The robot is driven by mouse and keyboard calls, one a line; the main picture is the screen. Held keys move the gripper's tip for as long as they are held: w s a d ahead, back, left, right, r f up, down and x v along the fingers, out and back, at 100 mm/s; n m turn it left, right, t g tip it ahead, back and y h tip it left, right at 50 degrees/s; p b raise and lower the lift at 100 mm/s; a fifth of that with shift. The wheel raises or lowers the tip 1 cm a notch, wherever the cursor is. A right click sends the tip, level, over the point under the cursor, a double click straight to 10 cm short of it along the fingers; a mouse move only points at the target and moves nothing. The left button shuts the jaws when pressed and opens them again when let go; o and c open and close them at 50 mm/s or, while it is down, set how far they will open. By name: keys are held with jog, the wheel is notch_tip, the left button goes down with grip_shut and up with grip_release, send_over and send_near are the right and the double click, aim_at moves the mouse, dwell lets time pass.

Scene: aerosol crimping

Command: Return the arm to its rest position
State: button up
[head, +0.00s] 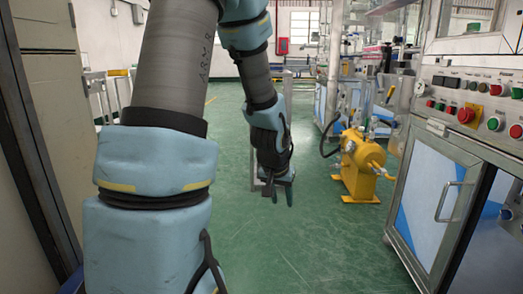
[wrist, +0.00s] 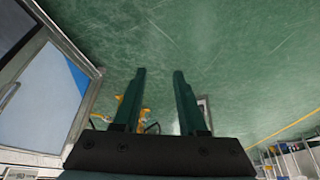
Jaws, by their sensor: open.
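My gripper (head: 281,198) hangs at the end of my arm over the green floor in the middle of the head view, with its fingers pointing down. In the wrist view my gripper (wrist: 157,72) shows two dark fingers standing apart with nothing between them. The gripper is open and empty. My arm's grey and light-blue links cross the left and middle of the head view. It touches nothing that I can see.
A control cabinet (head: 430,190) with coloured buttons stands at the right. A yellow machine (head: 362,165) sits on the floor beside it. A beige cabinet (head: 50,110) stands close at the left. The green floor (head: 310,240) between them is clear.

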jog(key=s+a+r+n+g+y, duration=0.2)
jog(key=s+a+r+n+g, duration=0.15)
jog(key=s+a, duration=0.95)
notch_tip(320, 180, up, 34)
jog(key=p, duration=3.4)
jog(key=shift+w+d+f+t, duration=0.25)
jog(key=shift+w+t, duration=0.1)
jog(key=shift+w, duration=0.05)
